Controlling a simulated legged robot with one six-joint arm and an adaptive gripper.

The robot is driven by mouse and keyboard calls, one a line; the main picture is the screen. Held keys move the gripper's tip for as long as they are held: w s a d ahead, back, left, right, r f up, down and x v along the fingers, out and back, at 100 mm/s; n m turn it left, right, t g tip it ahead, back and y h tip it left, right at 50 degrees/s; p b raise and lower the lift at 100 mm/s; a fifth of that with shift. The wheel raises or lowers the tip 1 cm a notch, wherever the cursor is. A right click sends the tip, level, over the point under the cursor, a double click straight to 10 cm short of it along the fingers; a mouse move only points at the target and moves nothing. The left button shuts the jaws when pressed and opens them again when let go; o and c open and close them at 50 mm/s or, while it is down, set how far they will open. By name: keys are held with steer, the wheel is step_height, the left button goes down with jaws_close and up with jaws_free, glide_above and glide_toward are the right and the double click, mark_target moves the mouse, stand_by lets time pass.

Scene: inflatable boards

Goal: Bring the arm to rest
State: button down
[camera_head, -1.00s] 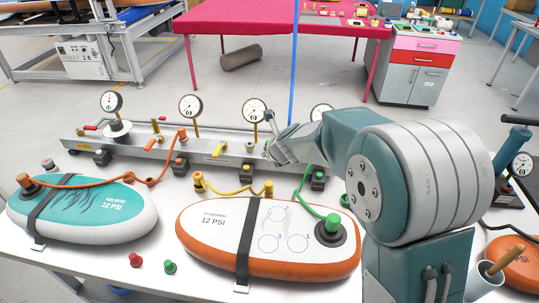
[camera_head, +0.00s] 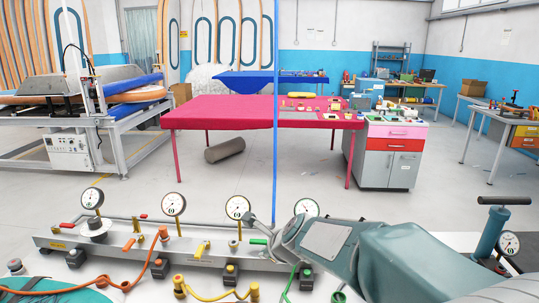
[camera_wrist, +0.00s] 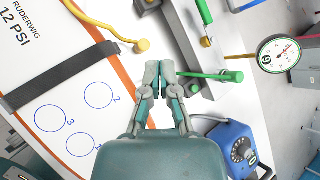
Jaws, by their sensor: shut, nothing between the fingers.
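My arm reaches in from the lower right in the head view, over the right end of the grey manifold rail (camera_head: 120,243). My gripper (camera_wrist: 160,68) shows in the wrist view with its two fingers together and nothing between them. It hangs beside the rail and the green valve handle (camera_wrist: 222,76), above the white table. The orange-edged board (camera_wrist: 60,105) lies to the left of the fingers in the wrist view. In the head view the gripper tip (camera_head: 256,222) is by the rail, partly hidden by my own wrist.
Several gauges (camera_head: 173,204) stand up along the rail. A yellow hose (camera_head: 215,294) and an orange hose (camera_head: 95,284) run in front of it. A hand pump (camera_head: 490,233) stands at right. A blue device (camera_wrist: 238,150) is close to the gripper. A pink table (camera_head: 225,112) stands beyond.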

steer(key=s+d+r+n+h, duration=0.1)
steer(key=s+d+n, duration=0.4)
steer(key=s+n, duration=0.2)
steer(key=s+d+r+n+g+h, duration=0.1)
steer(key=s+d+n+h, duration=0.1)
steer(key=s+d+n, duration=0.4)
steer(key=s+d+r+n+h, duration=0.1)
steer(key=s+d+n, duration=0.5)
steer(key=s, duration=0.8)
steer(key=n+h, duration=0.1)
steer(key=n, duration=0.2)
steer(key=shift+r+n+g, duration=0.3)
steer(key=shift+r, duration=0.1)
